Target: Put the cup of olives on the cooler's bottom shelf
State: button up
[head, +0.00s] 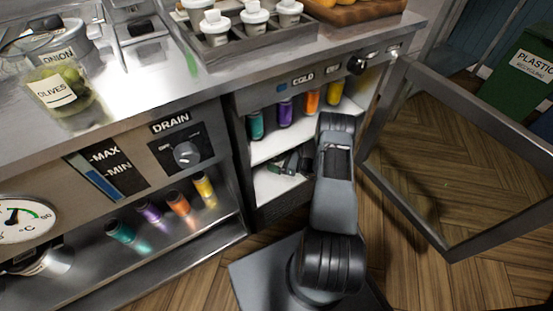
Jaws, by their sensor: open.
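The cup of olives (62,92), a clear cup with green olives and a white OLIVES label, stands on the steel counter at the left. The cooler (243,125) is below the counter in the middle, with its glass-framed door (445,245) swung open to the right. Its bottom shelf (268,185) is white and partly hidden by my arm. My gripper (287,165) is open, low inside the cooler opening, well away from the cup. My arm hides part of it, and I cannot make out anything between its fingers.
Teal (256,125), purple (285,112), orange (312,101) and yellow (335,91) containers line the cooler's upper shelf. An ONION container (58,55) stands behind the olives. A tray of lidded white cups (215,58) is on the counter. A green bin (530,85) stands at right.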

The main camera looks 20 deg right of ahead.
jog(key=p+v, duration=0.2)
jog(key=v, duration=1)
jog(key=shift+r, duration=0.15)
